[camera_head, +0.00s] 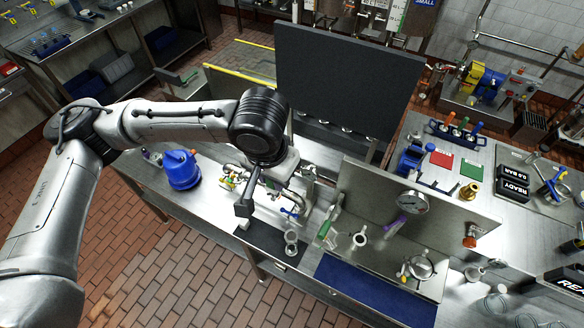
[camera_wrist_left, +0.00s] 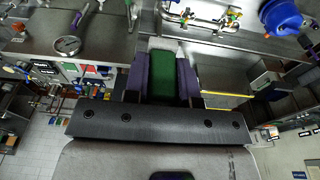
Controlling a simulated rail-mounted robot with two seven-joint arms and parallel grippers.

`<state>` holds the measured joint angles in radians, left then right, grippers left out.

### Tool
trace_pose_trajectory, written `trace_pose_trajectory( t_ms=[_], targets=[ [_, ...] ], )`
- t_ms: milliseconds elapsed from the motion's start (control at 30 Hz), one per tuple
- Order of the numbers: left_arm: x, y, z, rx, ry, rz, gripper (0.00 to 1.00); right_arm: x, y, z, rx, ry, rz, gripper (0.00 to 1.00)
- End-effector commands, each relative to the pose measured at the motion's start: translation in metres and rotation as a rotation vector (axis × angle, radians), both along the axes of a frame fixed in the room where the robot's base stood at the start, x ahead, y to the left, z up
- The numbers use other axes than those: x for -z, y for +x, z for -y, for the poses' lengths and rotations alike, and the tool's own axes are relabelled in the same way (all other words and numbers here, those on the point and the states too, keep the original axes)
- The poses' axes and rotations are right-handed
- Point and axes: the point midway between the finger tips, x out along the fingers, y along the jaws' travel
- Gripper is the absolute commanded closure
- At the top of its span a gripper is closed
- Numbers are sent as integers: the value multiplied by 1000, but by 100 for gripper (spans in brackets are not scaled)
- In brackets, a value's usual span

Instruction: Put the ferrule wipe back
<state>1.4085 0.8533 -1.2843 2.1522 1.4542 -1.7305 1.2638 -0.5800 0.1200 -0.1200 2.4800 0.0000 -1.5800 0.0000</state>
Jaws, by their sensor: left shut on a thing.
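My left gripper (camera_head: 244,208) is above the front of the steel bench, left of the gauge panel. In the left wrist view its purple-sided fingers (camera_wrist_left: 165,78) are shut on a green block (camera_wrist_left: 175,76), which I take to be the ferrule wipe. My right gripper is not in view.
A blue pot (camera_head: 181,170) stands at the bench's left. Valve piping (camera_head: 285,185) lies close beside the gripper. A clear glass (camera_head: 291,243) stands on a black mat (camera_head: 262,243). A blue mat (camera_head: 365,292) lies in front. A tall dark panel (camera_head: 345,85) rises behind.

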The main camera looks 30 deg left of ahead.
Motion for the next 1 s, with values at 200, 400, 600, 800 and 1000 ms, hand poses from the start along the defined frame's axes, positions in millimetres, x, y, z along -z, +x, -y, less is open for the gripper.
trace_pose_trajectory(
  t_ms=[200,400,600,800,1000],
  targets=[
    [39,-5,0,1,0,-5,100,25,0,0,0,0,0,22],
    [123,-19,-1,-1,1,-7,100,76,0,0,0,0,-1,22],
    [203,-32,-2,-11,0,-7,100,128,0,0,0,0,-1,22],
    [278,-40,-5,-46,-1,-6,100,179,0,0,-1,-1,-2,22],
    [353,-40,-13,-107,0,-6,100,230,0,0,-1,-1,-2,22]
  ],
)
